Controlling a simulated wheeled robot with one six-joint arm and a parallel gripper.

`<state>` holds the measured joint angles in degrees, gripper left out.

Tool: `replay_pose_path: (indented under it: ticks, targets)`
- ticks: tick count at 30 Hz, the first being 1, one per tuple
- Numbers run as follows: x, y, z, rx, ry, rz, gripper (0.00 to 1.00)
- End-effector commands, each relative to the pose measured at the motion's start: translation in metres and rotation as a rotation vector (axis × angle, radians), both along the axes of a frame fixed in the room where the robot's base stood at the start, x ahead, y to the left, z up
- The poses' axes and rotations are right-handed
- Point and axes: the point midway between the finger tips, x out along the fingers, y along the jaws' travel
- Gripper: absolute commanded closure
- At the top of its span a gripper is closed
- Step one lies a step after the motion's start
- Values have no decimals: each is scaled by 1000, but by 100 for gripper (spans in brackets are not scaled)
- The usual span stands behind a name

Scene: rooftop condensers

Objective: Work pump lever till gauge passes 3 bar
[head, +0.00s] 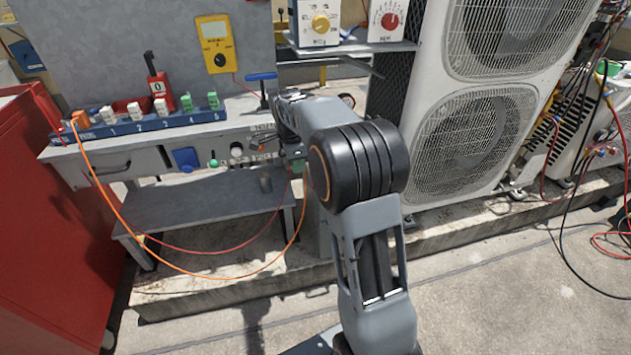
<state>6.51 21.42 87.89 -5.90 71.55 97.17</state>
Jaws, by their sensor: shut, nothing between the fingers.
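A blue T-shaped handle (262,77) on a dark upright stem stands at the right end of the grey bench; it may be the pump lever, but I cannot tell. A small pale round face (237,149) is on the bench's front; I cannot tell whether it is the gauge, and no reading is legible. My gripper (262,142) is shut and empty at the bench's front right edge, below the blue handle and apart from it. My own arm hides part of this corner.
The bench (130,152) carries a blue numbered socket strip (145,123) and a red switch-like block (160,90). An orange cable (118,212) loops in front. A red cabinet (50,230) stands left, a large fan unit (470,130) right.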

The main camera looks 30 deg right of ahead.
Motion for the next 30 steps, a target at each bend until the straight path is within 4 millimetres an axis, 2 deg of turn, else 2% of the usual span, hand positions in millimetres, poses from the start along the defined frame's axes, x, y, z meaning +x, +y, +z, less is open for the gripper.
replay_pose_path:
  ticks: [1,3,9,27,30]
  targets:
    - [0,1,11,0,-1,0,100]
    - [1,2,19,0,-1,0,100]
    - [1,4,33,1,1,0,100]
    - [1,4,35,1,1,0,100]
    - [-2,5,43,2,-1,20,100]
